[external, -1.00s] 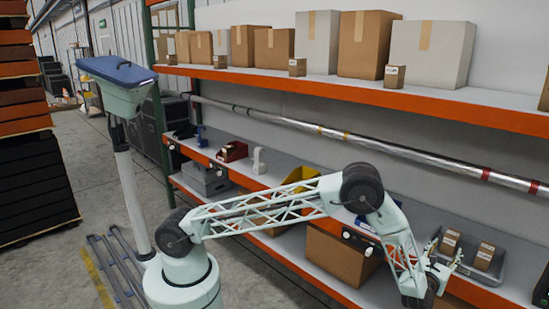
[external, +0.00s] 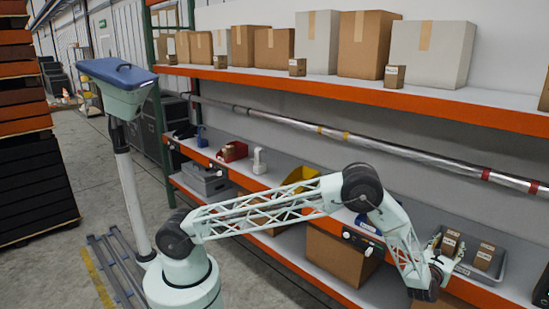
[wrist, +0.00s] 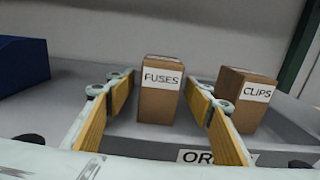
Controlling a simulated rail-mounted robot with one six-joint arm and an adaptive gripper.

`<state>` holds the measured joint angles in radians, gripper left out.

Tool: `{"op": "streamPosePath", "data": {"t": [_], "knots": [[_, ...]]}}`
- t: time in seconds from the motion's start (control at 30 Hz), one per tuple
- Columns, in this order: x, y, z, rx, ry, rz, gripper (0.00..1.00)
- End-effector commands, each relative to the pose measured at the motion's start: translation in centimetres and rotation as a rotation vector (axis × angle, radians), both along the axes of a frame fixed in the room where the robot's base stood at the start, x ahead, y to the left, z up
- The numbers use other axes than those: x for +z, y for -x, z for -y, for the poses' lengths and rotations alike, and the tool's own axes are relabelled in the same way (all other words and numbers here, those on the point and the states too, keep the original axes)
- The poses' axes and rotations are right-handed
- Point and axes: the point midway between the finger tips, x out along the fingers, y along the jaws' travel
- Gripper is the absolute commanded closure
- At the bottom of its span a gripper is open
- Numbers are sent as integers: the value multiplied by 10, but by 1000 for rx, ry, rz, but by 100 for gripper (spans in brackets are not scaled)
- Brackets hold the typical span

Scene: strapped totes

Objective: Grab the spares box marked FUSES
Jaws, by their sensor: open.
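The FUSES box (wrist: 160,100) is a small upright brown carton with a white label, in the middle of the wrist view. My gripper (wrist: 165,92) is open, with one yellow-padded finger on each side of this box. A gap shows between each finger and the carton. The CLIPS box (wrist: 247,100), a similar carton, stands just right of the right finger. In the external view the FUSES box (external: 450,241) is the left one of two cartons in a grey tray, with my gripper at it. The CLIPS box (external: 484,257) is on the right.
The grey tray (external: 485,277) sits on the middle shelf, with a label starting "OR" (wrist: 192,156) on its front, partly hidden. A blue bin (wrist: 22,72) stands to the left. The orange upper shelf beam (external: 400,100) and a metal pipe (external: 400,150) run above.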

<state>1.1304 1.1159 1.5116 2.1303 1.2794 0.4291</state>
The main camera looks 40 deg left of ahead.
Motion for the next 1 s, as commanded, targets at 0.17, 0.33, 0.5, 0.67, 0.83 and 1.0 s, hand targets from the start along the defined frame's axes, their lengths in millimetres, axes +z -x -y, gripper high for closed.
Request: {"op": "streamPosePath", "data": {"t": [0.17, 0.33, 0.5, 0.67, 0.83, 1.0], "knots": [[-1, -19, 3, 2, 0, 1, 52], [-1, -26, 5, 0, -1, 0, 52], [0, -27, 5, 0, -1, 0, 52], [0, -27, 5, 0, -1, 0, 52], [0, -27, 5, 0, -1, 0, 52], [0, -27, 5, 0, -1, 0, 62]]}}
